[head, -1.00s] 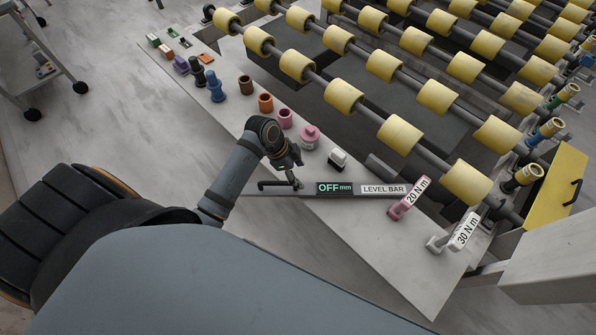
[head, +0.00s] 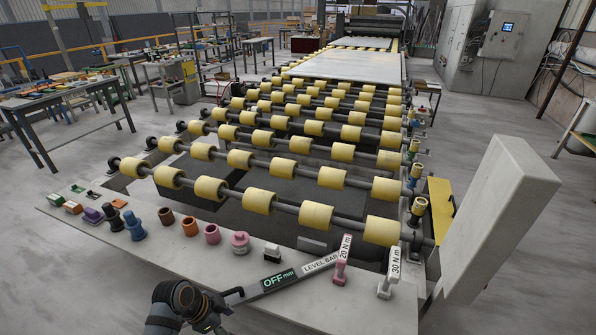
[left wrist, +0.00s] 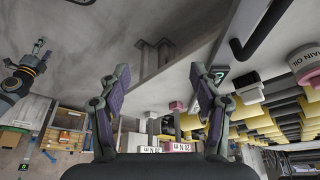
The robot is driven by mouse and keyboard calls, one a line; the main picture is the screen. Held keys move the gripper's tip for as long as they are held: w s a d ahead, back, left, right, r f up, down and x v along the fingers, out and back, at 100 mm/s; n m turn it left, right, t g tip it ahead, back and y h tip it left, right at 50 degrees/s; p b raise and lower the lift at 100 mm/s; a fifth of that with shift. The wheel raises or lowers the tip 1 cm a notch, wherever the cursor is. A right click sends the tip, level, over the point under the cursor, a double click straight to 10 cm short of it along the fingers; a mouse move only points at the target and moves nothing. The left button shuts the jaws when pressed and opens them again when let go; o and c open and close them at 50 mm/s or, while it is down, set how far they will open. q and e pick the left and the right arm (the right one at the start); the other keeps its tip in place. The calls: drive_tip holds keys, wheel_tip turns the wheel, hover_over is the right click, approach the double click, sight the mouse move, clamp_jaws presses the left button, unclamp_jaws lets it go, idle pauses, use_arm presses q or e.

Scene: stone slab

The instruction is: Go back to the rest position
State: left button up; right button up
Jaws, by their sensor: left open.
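My left gripper (head: 218,318) is at the bottom edge of the head view, just below the handle end of the level bar (head: 322,263). In the left wrist view its two fingers (left wrist: 160,88) are spread wide with nothing between them. The level bar lies across the pale slab (head: 345,312), its screen reading OFF mm; its black handle (left wrist: 262,30) shows beyond the fingers in the left wrist view. What seems to be my right arm (left wrist: 22,80) shows at the left of the wrist view; its jaws are too small to read.
A pink 20 N m tool (head: 341,270) and a white 30 N m tool (head: 389,278) stand right of the bar. Several coloured cylinders, including a pink pot (head: 240,242), line the slab along the yellow rollers (head: 259,200). A pale post (head: 500,220) rises at right.

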use_arm(q)
drive_tip(key=s+a+f+n+y, duration=0.1)
drive_tip(key=s+a+f+n, duration=0.25)
drive_tip(key=f, duration=0.65)
drive_tip(key=s+a+f+n+y, duration=0.1)
drive_tip(key=s+a+f+n, duration=0.25)
drive_tip(key=f, duration=0.75)
drive_tip(key=s+a+f+n+y, duration=0.1)
drive_tip(key=s+f+n, duration=0.1)
drive_tip(key=s+f, duration=0.3)
drive_tip(key=s+f+n+y, duration=0.1)
drive_tip(key=s+f, duration=0.5)
drive_tip(key=s, duration=0.6)
drive_tip(key=s+a+f+n, duration=0.1)
drive_tip(key=s+f+n, duration=0.1)
drive_tip(key=s+f, duration=0.3)
drive_tip(key=s+b, duration=0.1)
drive_tip(key=s, duration=0.2)
drive_tip(key=shift+s+a+f+n+g+y, duration=0.2)
drive_tip(key=shift+a+n+g+y, duration=0.1)
drive_tip(key=shift+a+y, duration=0.1)
use_arm(e)
drive_tip(key=w, duration=0.3)
drive_tip(key=shift+w+d+f+t, duration=0.1)
drive_tip(key=shift+w+f+t, duration=0.1)
drive_tip(key=shift+f+t, duration=0.15)
use_arm(q)
drive_tip(key=shift+d, duration=0.1)
